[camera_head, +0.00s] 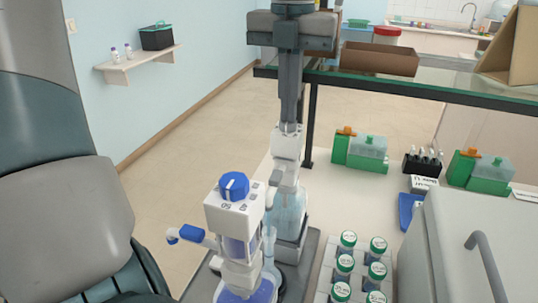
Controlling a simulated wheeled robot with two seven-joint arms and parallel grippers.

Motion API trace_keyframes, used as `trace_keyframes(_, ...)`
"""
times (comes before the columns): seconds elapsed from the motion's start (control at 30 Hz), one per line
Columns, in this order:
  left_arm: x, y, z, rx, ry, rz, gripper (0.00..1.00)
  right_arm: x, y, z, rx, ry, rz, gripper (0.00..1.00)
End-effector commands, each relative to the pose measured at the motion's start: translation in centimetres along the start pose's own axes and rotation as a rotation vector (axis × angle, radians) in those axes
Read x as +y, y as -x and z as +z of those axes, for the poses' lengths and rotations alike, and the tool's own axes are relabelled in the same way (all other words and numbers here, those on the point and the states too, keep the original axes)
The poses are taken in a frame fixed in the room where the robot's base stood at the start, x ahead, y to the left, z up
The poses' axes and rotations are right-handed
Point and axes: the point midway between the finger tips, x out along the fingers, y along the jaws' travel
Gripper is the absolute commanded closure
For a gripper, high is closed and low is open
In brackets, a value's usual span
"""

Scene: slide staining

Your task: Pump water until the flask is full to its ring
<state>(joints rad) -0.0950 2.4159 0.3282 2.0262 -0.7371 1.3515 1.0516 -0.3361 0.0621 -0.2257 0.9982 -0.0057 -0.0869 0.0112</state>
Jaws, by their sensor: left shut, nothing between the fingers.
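My left gripper (289,120) reaches down from the top middle with its fingers shut and empty. Its tips are at the top of a white pump head (286,146); I cannot tell if they press on it. Below the head is a clear, pale blue bottle (287,212). A clear narrow glass neck (268,243), seemingly the flask's, stands in front of that bottle. The flask's lower part is largely hidden by a white dispenser (232,212) with a blue knob. The ring and water level cannot be made out. My right gripper is not in view.
Several green-capped vials (346,240) stand in a rack at right. A grey box (470,250) with a handle fills the right front. Green containers (361,151) and a black holder (422,162) stand behind. A shelf with a cardboard tray (378,58) crosses the back.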

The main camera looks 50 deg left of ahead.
Motion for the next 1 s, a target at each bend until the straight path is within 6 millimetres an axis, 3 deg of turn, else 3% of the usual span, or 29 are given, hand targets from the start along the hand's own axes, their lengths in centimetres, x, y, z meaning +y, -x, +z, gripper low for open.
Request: trace_keyframes(1.0,0.04,-0.33,-0.07,0.004,0.000,0.002,1.00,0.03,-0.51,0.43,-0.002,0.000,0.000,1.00)
